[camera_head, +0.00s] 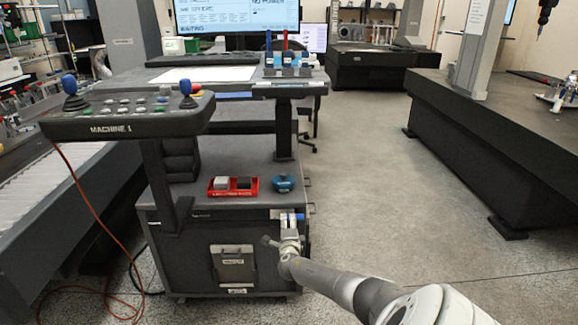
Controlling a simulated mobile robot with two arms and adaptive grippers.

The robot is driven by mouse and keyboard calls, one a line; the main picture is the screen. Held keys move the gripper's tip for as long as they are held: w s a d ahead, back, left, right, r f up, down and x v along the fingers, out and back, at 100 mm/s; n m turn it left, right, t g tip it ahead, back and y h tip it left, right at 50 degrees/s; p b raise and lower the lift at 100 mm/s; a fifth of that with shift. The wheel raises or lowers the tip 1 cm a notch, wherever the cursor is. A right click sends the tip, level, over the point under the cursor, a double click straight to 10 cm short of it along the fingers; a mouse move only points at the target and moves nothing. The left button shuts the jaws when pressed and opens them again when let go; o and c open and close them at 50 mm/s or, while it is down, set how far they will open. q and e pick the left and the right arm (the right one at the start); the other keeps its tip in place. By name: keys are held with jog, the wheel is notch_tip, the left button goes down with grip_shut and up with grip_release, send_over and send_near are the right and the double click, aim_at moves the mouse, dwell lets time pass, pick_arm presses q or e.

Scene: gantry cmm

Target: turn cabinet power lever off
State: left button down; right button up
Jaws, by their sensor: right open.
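The dark cabinet (190,243) stands on casters left of the picture's middle, below the control console. My right arm comes in from the lower right. My right gripper (291,222) is open at the upper right corner of the cabinet's front face. A small blue piece (299,217), possibly the power lever, shows right beside the fingers. The gripper hides most of that spot, so I cannot tell the lever's position or whether the fingers touch it. My left gripper is not in view.
A red tray (233,194) with blocks and a blue round object (283,183) lie on the cabinet top. The control console (125,120) with two joysticks overhangs at left. An orange cable (95,213) hangs at left. The floor (400,200) at right is clear, up to a dark machine base (470,140).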

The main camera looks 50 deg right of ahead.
jog(key=v, duration=0.8)
dwell(0.6)
